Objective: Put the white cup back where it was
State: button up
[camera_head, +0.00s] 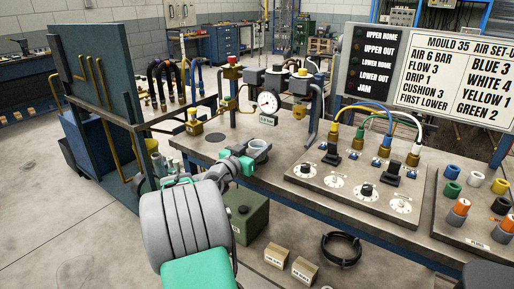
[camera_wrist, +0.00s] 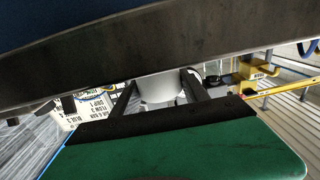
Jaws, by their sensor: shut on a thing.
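My gripper (camera_head: 260,154) is shut on the white cup (camera_head: 262,146), at the front edge of the grey bench (camera_head: 290,135) in the head view. The cup's open rim shows above the fingers. In the wrist view, the white cup (camera_wrist: 160,88) is between the two dark fingers of my gripper (camera_wrist: 162,90), partly cut off by a dark slanting edge above it. A dark round patch (camera_head: 215,137) lies on the bench top, left of and behind the cup. I cannot tell whether the cup touches the bench.
A gauge (camera_head: 268,102) with valves and pipes stands behind the cup. A panel of knobs and cabled plugs (camera_head: 355,180) is to the right, with coloured caps (camera_head: 475,178) beyond. A blue upright board (camera_head: 95,75) stands left. A green box (camera_head: 246,215) sits below the bench.

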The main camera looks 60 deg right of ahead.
jog(key=shift+f, duration=0.15)
jog(key=o, duration=1)
jog(key=shift+b, duration=0.3)
jog(key=o, duration=0.5)
jog(key=shift+c, duration=0.2)
